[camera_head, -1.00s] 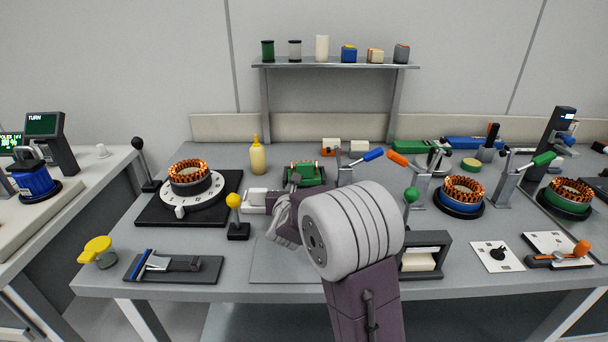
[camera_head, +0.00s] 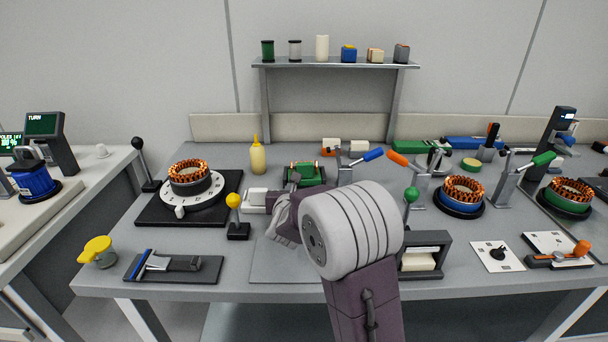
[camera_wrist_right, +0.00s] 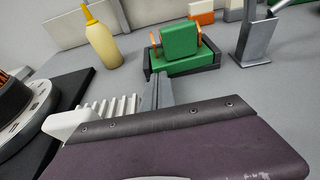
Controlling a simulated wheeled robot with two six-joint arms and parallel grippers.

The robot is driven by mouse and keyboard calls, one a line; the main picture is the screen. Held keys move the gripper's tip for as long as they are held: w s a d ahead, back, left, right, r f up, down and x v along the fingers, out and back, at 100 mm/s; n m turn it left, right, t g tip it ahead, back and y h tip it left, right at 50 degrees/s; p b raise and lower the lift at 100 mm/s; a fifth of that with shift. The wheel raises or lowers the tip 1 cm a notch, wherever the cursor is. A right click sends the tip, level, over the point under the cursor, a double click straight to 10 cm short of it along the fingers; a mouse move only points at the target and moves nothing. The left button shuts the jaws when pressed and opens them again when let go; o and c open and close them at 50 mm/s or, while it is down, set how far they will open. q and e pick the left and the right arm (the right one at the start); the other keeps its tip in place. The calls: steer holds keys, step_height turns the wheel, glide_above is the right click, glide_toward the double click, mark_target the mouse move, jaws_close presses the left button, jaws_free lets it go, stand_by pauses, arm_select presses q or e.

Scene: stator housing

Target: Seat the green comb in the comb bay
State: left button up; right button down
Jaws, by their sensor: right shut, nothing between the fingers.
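A green block (camera_head: 312,172) with copper-coloured ends sits in a dark low holder at the middle back of the bench. It also shows in the right wrist view (camera_wrist_right: 180,41), with the dark holder (camera_wrist_right: 206,66) around its base. I cannot tell for sure whether this is the green comb and its bay. A white toothed piece (camera_wrist_right: 120,106) lies left of my right gripper; it shows partly in the head view (camera_head: 257,195). My right gripper (camera_wrist_right: 162,78) is shut and empty, in front of the green block. My arm hides much of this area in the head view. My left gripper is not in view.
A yellow bottle (camera_head: 257,158) stands behind left. A yellow-knobbed lever (camera_head: 235,226) is left of my arm, and a green-knobbed lever (camera_head: 411,197) is right. A stator on a dial plate (camera_head: 140,211) sits left. The bench's front middle holds a flat plate (camera_head: 275,266).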

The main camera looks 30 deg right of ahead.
steer(key=shift+w+d, duration=0.35)
steer(key=shift+w, duration=0.2)
stand_by(0.6)
steer(key=shift+s, duration=0.1)
steer(key=shift+s+a+f+b, duration=0.1)
steer(key=shift+s+a+b, duration=0.15)
steer(key=shift+b, duration=0.15)
steer(key=shift+s+a+b, duration=0.3)
steer(key=shift+s+a, duration=0.2)
steer(key=shift+s, duration=0.35)
steer(key=shift+s+a+b, duration=0.3)
steer(key=shift+s+a, duration=0.2)
steer(key=shift+s, duration=0.45)
steer(key=v, duration=0.4)
steer(key=p+v, duration=0.1)
steer(key=v, duration=0.3)
steer(key=shift+s+a+r+p, duration=0.15)
steer(key=shift+a+r+p, duration=0.05)
steer(key=shift+r+p, duration=0.1)
steer(key=shift+s+a, duration=0.1)
steer(key=shift+s, duration=0.15)
